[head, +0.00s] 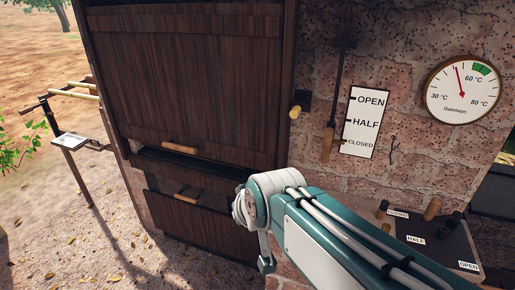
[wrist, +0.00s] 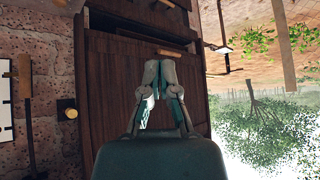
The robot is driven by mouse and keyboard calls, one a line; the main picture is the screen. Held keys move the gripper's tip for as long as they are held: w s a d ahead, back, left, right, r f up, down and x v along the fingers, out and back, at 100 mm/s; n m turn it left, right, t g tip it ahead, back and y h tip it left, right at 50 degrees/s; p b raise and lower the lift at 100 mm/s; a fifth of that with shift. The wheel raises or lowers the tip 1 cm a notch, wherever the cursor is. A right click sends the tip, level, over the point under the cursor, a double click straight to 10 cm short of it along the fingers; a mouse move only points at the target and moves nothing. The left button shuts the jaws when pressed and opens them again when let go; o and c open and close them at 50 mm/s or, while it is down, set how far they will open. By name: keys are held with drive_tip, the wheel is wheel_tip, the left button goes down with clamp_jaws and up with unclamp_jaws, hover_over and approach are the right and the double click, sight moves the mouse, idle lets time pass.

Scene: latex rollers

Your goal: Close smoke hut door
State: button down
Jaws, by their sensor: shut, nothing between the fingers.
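The smoke hut door (head: 195,80) is a large dark wooden panel with a pale wooden handle (head: 180,148) near its bottom edge. A dark gap (head: 200,165) shows below the panel. In the wrist view, which is upside down, the door (wrist: 105,100) and its handle (wrist: 172,52) are in front of me. My gripper (wrist: 159,70) is shut and empty, its fingertips close to the handle; I cannot tell whether they touch it. In the head view my arm's bend shows at the right of the door, and I cannot make out the fingers.
A lower wooden panel (head: 200,220) has its own handle (head: 187,198). On the brick wall at right are a wooden-handled lever (head: 328,143), an OPEN/HALF/CLOSED sign (head: 365,122), a peg (head: 295,111) and a thermometer dial (head: 463,90). A labelled dark board (head: 435,240) stands at lower right.

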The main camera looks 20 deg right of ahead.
sight(268, 150)
drive_tip(key=w+d+f+m+t+h, duration=0.1)
drive_tip(key=w+d+m+t+h, duration=0.15)
drive_tip(key=w, duration=1.05)
drive_tip(key=w+d+f+m+t+h, duration=0.1)
drive_tip(key=w+d+t, duration=0.3)
drive_tip(key=w, duration=1)
drive_tip(key=w+d+f+m+h, duration=0.3)
drive_tip(key=d+f+h, duration=0.3)
drive_tip(key=f, duration=0.2)
drive_tip(key=w+d+f+m+h, duration=0.2)
drive_tip(key=d+f+h, duration=0.3)
drive_tip(key=f+h, duration=0.2)
drive_tip(key=shift+t+y, duration=0.25)
drive_tip(key=shift+t, duration=0.2)
drive_tip(key=x, duration=1)
drive_tip(key=shift+d, duration=0.35)
wheel_tip(268, 150, down, 3)
drive_tip(key=shift+a, duration=0.15)
drive_tip(key=shift+f, duration=0.5)
